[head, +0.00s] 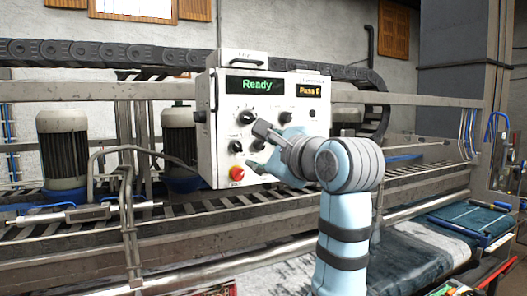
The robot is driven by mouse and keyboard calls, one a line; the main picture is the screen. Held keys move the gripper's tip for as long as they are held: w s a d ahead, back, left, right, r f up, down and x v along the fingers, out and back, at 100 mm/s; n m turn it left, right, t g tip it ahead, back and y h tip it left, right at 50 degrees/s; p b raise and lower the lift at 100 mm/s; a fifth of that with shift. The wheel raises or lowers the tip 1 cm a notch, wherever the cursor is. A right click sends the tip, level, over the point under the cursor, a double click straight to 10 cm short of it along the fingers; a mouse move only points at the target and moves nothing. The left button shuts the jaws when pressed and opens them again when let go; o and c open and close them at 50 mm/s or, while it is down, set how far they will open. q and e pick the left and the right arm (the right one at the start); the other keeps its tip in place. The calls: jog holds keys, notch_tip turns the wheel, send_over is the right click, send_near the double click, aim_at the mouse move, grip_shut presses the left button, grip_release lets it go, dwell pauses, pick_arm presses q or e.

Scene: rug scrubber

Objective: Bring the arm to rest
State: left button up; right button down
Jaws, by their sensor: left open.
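My left arm (345,215), light blue with grey joints, rises from the bottom middle and bends left at its wrist. My left gripper (257,147) is open in front of the white control box (213,115). One finger is near the upper black knob (246,117), the other lower, near the red button (237,173). I cannot tell whether it touches the panel. Nothing shows between the fingers. The green display (255,85) reads "Ready", and a smaller orange display (308,91) is beside it. My right gripper is not in view.
Behind the box runs a metal frame with a roller conveyor (420,180) and a black cable chain (120,53). Two motors stand at left, one the grey motor (62,150). Bent pipe rails (128,215) stand at front left. A rug (410,262) lies low at right.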

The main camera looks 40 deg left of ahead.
pick_arm(q)
jog(key=shift+s+d, duration=0.2)
jog(key=shift+d, duration=0.05)
dwell(0.3)
